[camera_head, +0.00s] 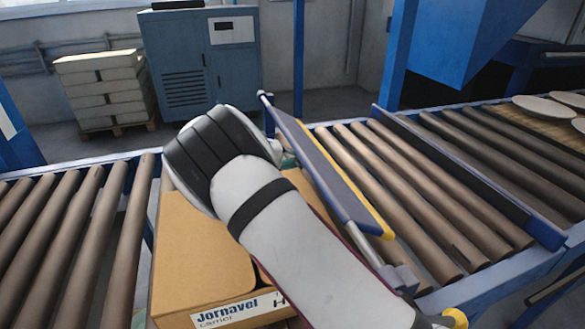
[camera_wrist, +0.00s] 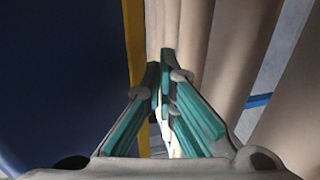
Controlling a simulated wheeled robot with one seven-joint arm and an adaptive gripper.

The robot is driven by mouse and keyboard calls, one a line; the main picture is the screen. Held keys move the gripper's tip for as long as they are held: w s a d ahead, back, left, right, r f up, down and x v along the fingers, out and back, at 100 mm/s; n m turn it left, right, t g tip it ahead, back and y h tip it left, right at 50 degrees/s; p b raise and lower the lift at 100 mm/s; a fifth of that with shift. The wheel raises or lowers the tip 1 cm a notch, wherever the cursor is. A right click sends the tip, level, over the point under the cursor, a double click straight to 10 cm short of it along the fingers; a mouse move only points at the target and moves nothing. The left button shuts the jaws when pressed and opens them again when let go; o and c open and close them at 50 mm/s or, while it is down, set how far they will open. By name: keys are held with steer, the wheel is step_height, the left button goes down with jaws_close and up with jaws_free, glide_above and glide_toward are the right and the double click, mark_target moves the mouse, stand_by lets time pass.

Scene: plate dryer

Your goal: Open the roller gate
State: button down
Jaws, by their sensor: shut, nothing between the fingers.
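A long blue-grey panel with a yellow edge, which looks like the roller gate (camera_head: 325,172), stands tilted at the near end of the right roller conveyor. In the wrist view a large dark blue surface (camera_wrist: 60,80) fills the left side, with a yellow strip (camera_wrist: 134,45) along its edge. My gripper (camera_wrist: 165,85) has teal finger pads and is shut and empty. Its fingertips are close beside the yellow strip, with brown rollers (camera_wrist: 235,60) to the right. I cannot tell whether they touch the panel. In the head view my arm hides most of the gripper.
A cardboard box (camera_head: 185,265) marked Jornavel is under my arm, between the left rollers (camera_head: 75,220) and the right rollers (camera_head: 400,185). A second blue bar (camera_head: 470,175) crosses the right conveyor. Round plates (camera_head: 545,108) lie far right. A blue cabinet (camera_head: 185,75) stands behind.

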steer(key=shift+d+r, duration=0.35)
steer(key=shift+w+d+r+h, duration=0.15)
steer(key=shift+d+r+h, duration=0.2)
steer(key=shift+h, duration=0.35)
steer(key=v, duration=1.2)
steer(key=shift+f, duration=0.1)
